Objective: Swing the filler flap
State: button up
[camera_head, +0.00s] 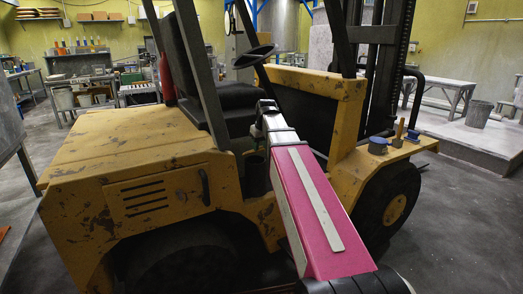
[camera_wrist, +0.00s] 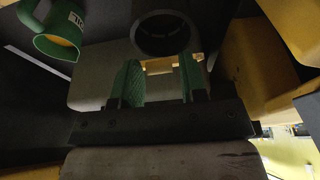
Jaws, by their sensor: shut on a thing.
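My gripper (camera_wrist: 161,82) shows in the wrist view, with two green ribbed fingers on a dark bar. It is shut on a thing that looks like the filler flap. Only a small pale yellow piece (camera_wrist: 158,66) shows between the fingers, and its outline is mostly hidden. A dark round ring (camera_wrist: 163,48) is just beyond the fingertips. In the head view my pink arm reaches to the side of the yellow forklift (camera_head: 130,150), below the steering wheel. The arm hides the fingers and the flap there.
The forklift's front housing (camera_head: 345,100) and dark mast stand close to the right of my arm. Open floor (camera_head: 470,210) lies to the right. A grey bin (camera_head: 479,113) stands further back.

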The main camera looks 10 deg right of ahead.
dwell(0.3)
jog(key=shift+w+a+r, duration=0.2)
jog(key=shift+w+r, duration=0.45)
jog(key=shift+r, duration=0.1)
jog(key=shift+w+a+r, duration=0.2)
jog(key=shift+w+r, duration=0.45)
jog(key=shift+r, duration=0.05)
jog(key=shift+w+a+r, duration=0.25)
jog(key=shift+w+r, duration=0.25)
jog(key=shift+w, duration=0.3)
jog(key=shift+w+a+r, duration=0.25)
jog(key=shift+w+r, duration=0.2)
jog(key=shift+w, duration=0.35)
jog(key=shift+w, duration=0.1)
jog(key=shift+w+a+r, duration=0.15)
jog(key=shift+w+a, duration=0.05)
jog(key=shift+w, duration=0.35)
jog(key=shift+w+a+r, duration=0.2)
jog(key=shift+w, duration=0.4)
jog(key=shift+w+a+r, duration=0.15)
jog(key=shift+w+a, duration=0.05)
jog(key=shift+w, duration=0.35)
